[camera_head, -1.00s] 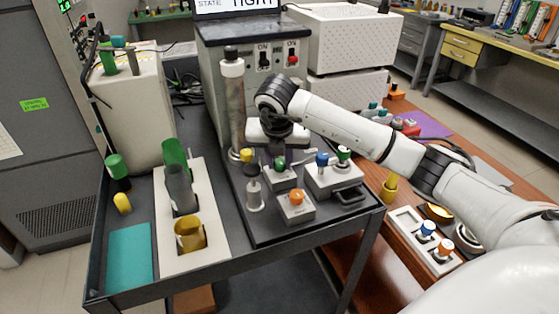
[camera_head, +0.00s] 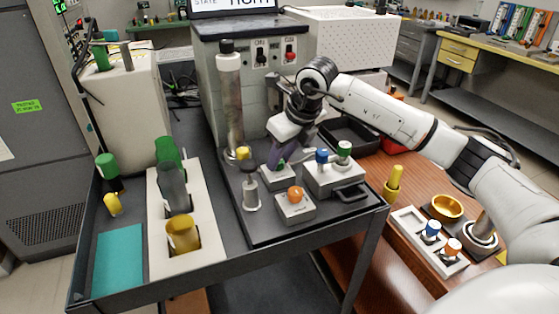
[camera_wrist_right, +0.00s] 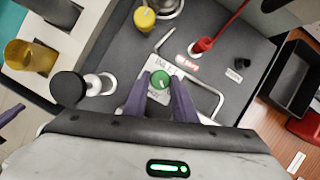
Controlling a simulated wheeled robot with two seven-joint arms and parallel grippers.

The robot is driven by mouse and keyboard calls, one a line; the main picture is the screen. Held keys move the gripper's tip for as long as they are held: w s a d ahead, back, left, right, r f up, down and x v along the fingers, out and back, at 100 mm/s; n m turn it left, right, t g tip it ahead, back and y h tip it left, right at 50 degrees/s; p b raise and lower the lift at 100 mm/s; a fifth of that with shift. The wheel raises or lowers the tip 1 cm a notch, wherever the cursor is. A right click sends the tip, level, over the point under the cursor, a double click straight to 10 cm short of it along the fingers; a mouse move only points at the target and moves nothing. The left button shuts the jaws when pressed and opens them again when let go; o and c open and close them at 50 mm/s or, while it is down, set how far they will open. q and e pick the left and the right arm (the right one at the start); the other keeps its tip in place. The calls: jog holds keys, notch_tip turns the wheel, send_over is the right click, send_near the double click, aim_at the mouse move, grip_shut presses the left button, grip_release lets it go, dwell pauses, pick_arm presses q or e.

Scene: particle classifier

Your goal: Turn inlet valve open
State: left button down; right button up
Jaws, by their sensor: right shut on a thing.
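The inlet valve is a small light block (camera_head: 278,178) on the dark tray, left of a larger box with a blue and a green knob. Its round green knob (camera_wrist_right: 160,80) shows in the right wrist view, with a white mark on it and lettering on the plate around it. My right gripper (camera_head: 278,165) comes down over the valve from above. Its purple fingers (camera_wrist_right: 160,88) stand on both sides of the green knob and are shut on it. In the head view the fingers largely hide the knob.
A box with an orange knob (camera_head: 295,203) and a grey post with a dark round top (camera_head: 250,185) stand close in front. The box with blue and green knobs (camera_head: 335,180) is close on the right. A tall cylinder (camera_head: 231,105) rises behind left.

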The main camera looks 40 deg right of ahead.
jog(key=n, duration=0.1)
jog(key=n+y, duration=0.1)
jog(key=n, duration=0.1)
jog(key=n+y, duration=0.1)
jog(key=n, duration=0.1)
jog(key=shift+w+d+r+g+p, duration=0.15)
jog(key=shift+d+g+p, duration=0.1)
jog(key=shift+g+p, duration=0.05)
jog(key=shift+n+g+y, duration=0.4)
jog(key=shift+n, duration=1)
jog(key=o, duration=1)
jog(key=shift+o, duration=0.2)
jog(key=v, duration=1)
jog(key=shift+d, duration=0.15)
